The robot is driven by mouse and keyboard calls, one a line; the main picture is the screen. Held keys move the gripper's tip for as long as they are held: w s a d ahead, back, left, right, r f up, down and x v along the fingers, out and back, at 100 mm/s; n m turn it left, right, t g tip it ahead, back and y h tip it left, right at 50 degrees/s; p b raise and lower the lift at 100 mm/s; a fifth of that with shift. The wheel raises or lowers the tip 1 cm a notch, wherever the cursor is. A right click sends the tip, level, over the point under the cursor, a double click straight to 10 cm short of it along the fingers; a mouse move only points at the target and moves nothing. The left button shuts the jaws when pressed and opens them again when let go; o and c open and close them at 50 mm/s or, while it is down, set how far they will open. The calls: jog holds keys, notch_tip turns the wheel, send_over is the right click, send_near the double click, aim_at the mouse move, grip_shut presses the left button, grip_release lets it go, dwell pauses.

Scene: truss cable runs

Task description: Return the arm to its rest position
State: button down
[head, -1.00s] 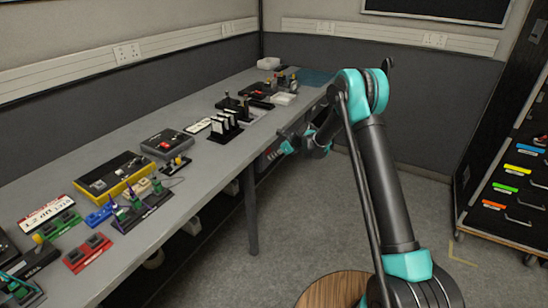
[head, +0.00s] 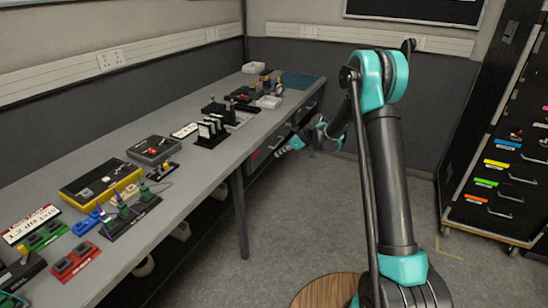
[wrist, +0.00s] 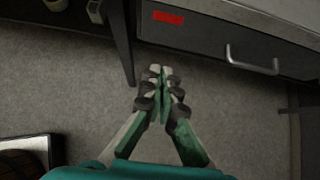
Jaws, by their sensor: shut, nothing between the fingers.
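My gripper (wrist: 160,72) is shut and empty in the wrist view, its two fingers meeting at the tips above the grey floor. In the head view my gripper (head: 280,151) is small and partly turned away, in front of the bench's right edge and below the bench top. My teal and black arm rises from the lower right and bends at a high elbow, with the forearm reaching away behind it. No object is held.
A long grey bench (head: 208,170) runs along the left wall with several devices and racks on it. A drawer front with a handle (wrist: 252,62) and a bench leg (wrist: 123,50) are close to my gripper. A black drawer cabinet (head: 500,170) stands at right. Grey floor (head: 310,220) lies open between.

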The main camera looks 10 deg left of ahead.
jog(key=s+d+r+n+h, duration=0.1)
jog(key=s+d+r+n, duration=0.2)
jog(key=s+d, duration=0.3)
jog(key=s+d+r+n+t+h, duration=0.1)
jog(key=s+d+r+n+h, duration=0.1)
jog(key=s+d+n, duration=0.3)
jog(key=s+d+r+n+h, duration=0.1)
jog(key=s+d+r+n, duration=0.15)
jog(key=s+d, duration=0.45)
jog(key=s+d+f+n+h, duration=0.1)
jog(key=s+d+n, duration=0.4)
jog(key=s, duration=0.7)
jog(key=s+d+f+n+h, duration=0.2)
jog(key=s+d+n, duration=0.4)
jog(key=s, duration=0.6)
jog(key=d+h, duration=0.1)
jog(key=d, duration=0.1)
jog(key=shift+s+d+h, duration=0.15)
jog(key=shift+d+h, duration=0.15)
jog(key=shift+d, duration=0.05)
jog(key=shift+a+f, duration=0.1)
